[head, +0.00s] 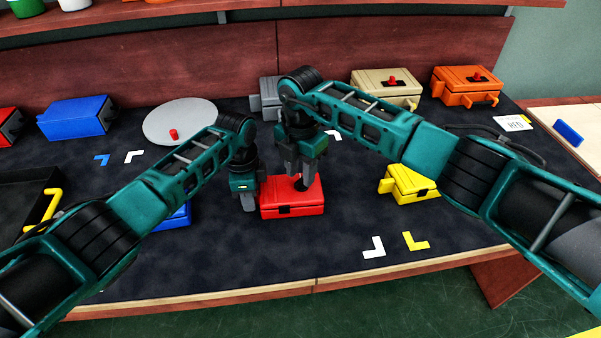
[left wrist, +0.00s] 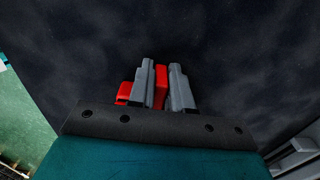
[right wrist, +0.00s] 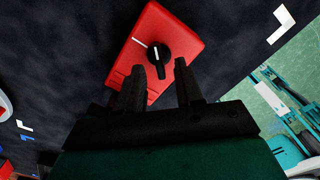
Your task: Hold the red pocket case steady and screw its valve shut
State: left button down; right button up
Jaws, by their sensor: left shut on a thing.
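The red pocket case (head: 292,199) sits on the dark mat in front of me, and its top also shows in the right wrist view (right wrist: 150,22). Its black valve knob (right wrist: 159,56) stands on the top face, with a short white mark beside it. My left gripper (head: 249,202) is at the case's left end, its fingers (left wrist: 161,85) shut on a narrow red part of it. My right gripper (head: 299,175) points down over the case. Its two fingers (right wrist: 160,75) are apart, with the knob seen between and just beyond their tips; I cannot tell whether they touch it.
A yellow case (head: 412,185) lies to the right and a blue case (head: 177,216) to the left, partly behind my left arm. A grey round plate (head: 180,121) and grey, beige (head: 386,88) and orange (head: 466,86) cases stand behind. The mat's front is mostly clear.

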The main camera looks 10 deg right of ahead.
jog(key=shift+f, duration=0.75)
jog(key=shift+c, duration=0.5)
grip_shut()
